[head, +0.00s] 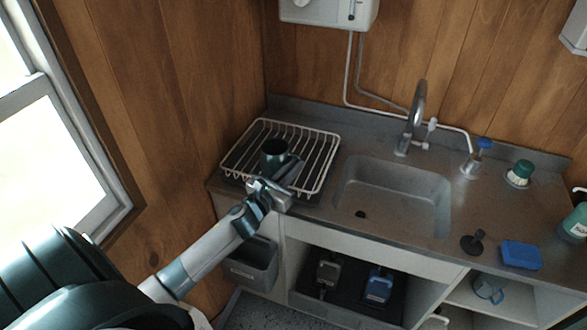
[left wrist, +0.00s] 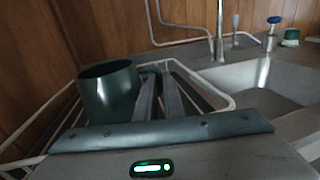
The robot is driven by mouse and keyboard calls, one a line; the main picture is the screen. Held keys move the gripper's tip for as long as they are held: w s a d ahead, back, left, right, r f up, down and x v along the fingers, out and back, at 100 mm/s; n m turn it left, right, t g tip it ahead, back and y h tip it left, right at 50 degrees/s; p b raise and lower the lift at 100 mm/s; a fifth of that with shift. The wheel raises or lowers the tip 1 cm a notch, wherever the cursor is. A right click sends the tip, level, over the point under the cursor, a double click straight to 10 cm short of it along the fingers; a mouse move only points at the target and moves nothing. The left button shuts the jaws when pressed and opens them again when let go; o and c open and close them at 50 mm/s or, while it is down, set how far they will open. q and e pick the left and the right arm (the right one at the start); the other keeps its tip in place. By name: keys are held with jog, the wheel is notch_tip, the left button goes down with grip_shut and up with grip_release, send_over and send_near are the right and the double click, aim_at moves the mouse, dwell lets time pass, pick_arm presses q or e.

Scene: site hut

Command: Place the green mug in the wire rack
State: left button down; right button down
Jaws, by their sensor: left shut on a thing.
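The dark green mug (head: 273,153) stands upright over the wire rack (head: 239,141) at the left end of the counter. In the left wrist view the mug (left wrist: 109,92) is at the left, its open top up and its handle towards my fingers. My left gripper (head: 290,172) is shut on the mug's handle, its fingers (left wrist: 158,95) reaching over the rack. The rack (left wrist: 60,118) shows around the mug in this view. Whether the mug's base touches the rack wires is hidden. My right gripper is not in view.
The empty sink (head: 395,190) with its tap (head: 415,115) lies right of the rack. A black plunger-like item (head: 474,242), a blue sponge (head: 521,255) and a green-topped brush (head: 519,174) are further right. A wood wall closes the left and back.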

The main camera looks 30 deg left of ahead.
pick_arm(q)
jog(key=shift+f+b, duration=0.4)
jog(key=shift+f, duration=0.15)
jog(key=c, duration=1.9)
grip_release()
jog(key=shift+f, duration=0.1)
jog(key=shift+o, duration=0.2)
jog(key=shift+r+p, duration=0.4)
jog(key=shift+r, duration=0.2)
jog(key=s+b, duration=0.3)
jog(key=s, duration=0.9)
jog(key=shift+d+r, duration=0.15)
jog(key=shift+d, duration=0.05)
